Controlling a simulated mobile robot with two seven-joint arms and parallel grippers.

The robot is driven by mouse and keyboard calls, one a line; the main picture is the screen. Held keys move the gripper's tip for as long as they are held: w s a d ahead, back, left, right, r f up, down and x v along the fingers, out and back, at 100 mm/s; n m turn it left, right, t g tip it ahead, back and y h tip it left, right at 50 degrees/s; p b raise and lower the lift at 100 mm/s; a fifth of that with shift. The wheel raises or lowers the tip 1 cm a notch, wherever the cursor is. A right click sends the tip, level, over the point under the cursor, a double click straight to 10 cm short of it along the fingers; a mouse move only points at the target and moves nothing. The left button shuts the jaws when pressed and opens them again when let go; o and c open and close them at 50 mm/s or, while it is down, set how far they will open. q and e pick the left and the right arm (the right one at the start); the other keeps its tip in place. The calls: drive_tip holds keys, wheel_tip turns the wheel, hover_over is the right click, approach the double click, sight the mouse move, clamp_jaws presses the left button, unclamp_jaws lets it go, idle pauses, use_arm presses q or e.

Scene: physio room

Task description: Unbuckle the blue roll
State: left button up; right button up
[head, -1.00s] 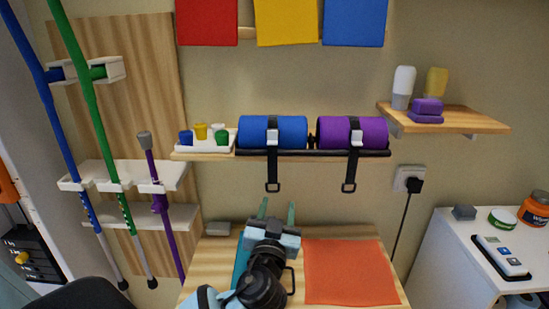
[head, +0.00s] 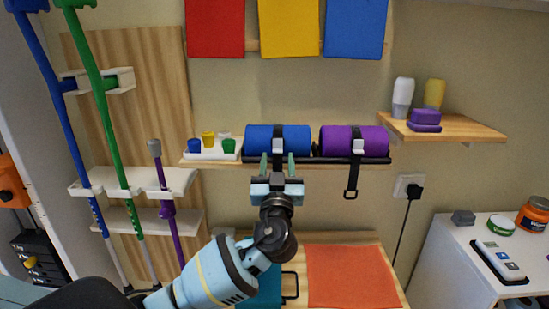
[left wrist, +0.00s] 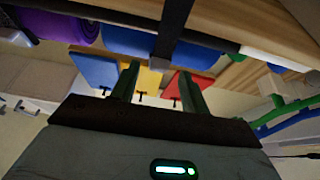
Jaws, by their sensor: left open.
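The blue roll (head: 296,139) lies on the wall rack, wrapped by a black strap with a pale buckle (head: 278,146) at its middle. My left gripper (head: 277,160) is open just below and in front of this roll, its fingers upright on either side of the strap. It hides the strap's hanging end in the head view. In the left wrist view, the blue roll (left wrist: 198,56) is beyond the fingertips, and the buckle (left wrist: 161,73) shows between the open fingers (left wrist: 158,80). Whether they touch it I cannot tell. My right gripper is not in view.
A purple roll (head: 337,140) with its own hanging strap lies right of the blue one. A white tray of small coloured pieces (head: 208,154) is to the left. Below are a wooden table with an orange mat (head: 345,276). Crutches (head: 100,120) stand at left.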

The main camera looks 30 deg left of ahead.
use_arm(q)
drive_tip(key=shift+x, duration=0.8)
drive_tip(key=shift+c, duration=0.2)
drive_tip(key=c, duration=0.9)
drive_tip(key=shift+c, duration=0.2)
